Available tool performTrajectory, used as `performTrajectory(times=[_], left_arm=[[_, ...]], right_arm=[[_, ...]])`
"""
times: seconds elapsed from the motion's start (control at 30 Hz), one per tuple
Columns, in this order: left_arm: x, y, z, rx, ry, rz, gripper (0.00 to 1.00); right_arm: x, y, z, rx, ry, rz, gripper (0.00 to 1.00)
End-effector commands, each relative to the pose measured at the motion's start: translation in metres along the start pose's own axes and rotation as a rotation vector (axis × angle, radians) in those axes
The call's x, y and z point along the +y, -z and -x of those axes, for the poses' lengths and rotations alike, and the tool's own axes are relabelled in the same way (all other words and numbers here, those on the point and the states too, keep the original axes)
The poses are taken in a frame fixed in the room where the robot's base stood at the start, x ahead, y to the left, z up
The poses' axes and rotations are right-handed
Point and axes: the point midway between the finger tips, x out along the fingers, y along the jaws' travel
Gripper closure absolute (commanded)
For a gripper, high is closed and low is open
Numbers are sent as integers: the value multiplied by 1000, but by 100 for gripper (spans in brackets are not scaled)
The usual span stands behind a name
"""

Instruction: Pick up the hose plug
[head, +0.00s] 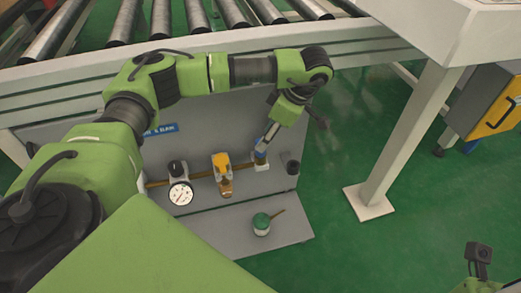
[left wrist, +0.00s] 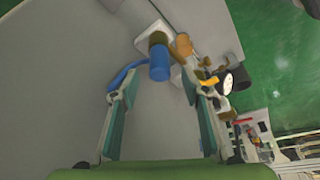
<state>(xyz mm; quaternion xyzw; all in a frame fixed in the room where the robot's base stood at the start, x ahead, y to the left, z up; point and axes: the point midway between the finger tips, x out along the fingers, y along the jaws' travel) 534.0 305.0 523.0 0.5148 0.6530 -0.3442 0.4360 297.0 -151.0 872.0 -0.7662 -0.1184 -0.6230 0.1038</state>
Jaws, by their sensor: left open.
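A blue cylinder with a brass-coloured collar (left wrist: 159,62), which looks like the hose plug, sticks out from a white block on the grey panel. It also shows as a small blue piece in the head view (head: 260,155), partly hidden by my gripper. My left gripper (head: 267,140) points down at it. In the left wrist view the fingers of my left gripper (left wrist: 164,92) are spread and empty, with the blue cylinder between them in the picture, beyond the tips. I cannot tell the remaining gap. The right gripper's jaws are out of sight.
A green-topped pot (head: 262,223) stands on the lower ledge. A roller conveyor (head: 205,42) runs behind; green floor (head: 345,115) lies right.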

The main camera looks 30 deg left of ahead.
Motion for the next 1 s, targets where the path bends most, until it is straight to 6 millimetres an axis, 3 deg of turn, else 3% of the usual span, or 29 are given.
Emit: performTrajectory(times=[0.37,0.6,0.63,0.8,1.0], left_arm=[[0,-1,-49,1,1,0,58],[0,0,-51,0,0,0,58],[0,0,-51,0,0,0,61],[0,0,-51,0,0,0,100],[1,0,-51,0,0,0,100]], right_arm=[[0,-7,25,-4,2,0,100],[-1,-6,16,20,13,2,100],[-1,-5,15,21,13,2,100],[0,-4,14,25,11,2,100],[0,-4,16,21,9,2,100]])
